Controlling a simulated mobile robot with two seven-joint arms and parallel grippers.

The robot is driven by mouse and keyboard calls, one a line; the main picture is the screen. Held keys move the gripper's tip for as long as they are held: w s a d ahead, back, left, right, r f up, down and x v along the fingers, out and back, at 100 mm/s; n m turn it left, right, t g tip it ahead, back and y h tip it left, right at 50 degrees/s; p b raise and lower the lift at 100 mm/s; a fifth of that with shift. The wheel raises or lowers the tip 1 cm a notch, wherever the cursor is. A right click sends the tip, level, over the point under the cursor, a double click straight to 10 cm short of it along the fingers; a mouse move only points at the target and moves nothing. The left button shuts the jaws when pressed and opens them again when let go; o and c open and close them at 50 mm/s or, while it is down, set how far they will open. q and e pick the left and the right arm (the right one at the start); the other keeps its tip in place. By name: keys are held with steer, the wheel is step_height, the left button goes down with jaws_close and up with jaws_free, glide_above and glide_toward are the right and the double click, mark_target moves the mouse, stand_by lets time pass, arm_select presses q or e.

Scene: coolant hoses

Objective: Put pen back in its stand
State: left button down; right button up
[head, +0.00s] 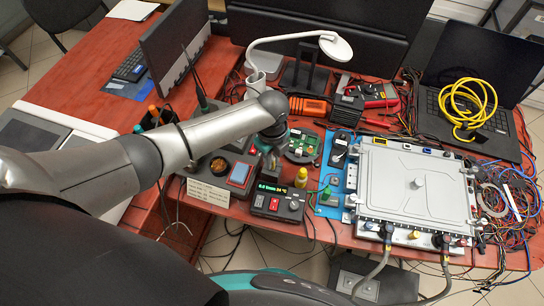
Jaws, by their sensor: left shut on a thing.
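My left gripper (271,158) points down over the workbench, between the station with a blue screen (240,174) and a green circuit board (301,147). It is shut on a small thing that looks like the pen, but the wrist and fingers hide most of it. A dark holder (152,124) with several orange and green handles stands at the left, behind my forearm. I cannot tell for sure which holder is the pen's stand. My right gripper is not in view.
A control box with a lit display (279,203) and a yellow-capped bottle (301,178) stand just in front of the gripper. A white lamp (335,47) arches behind. A grey plate fixture (415,188) with hoses and a laptop (470,110) crowd the right.

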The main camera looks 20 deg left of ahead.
arm_select(q)
steer(key=shift+f, duration=0.1)
stand_by(0.5)
stand_by(0.3)
steer(key=shift+c, duration=0.7)
jaws_free()
steer(key=shift+r+p, duration=2.75)
steer(key=shift+p, duration=0.3)
step_height(320, 180, up, 6)
steer(key=p, duration=0.6)
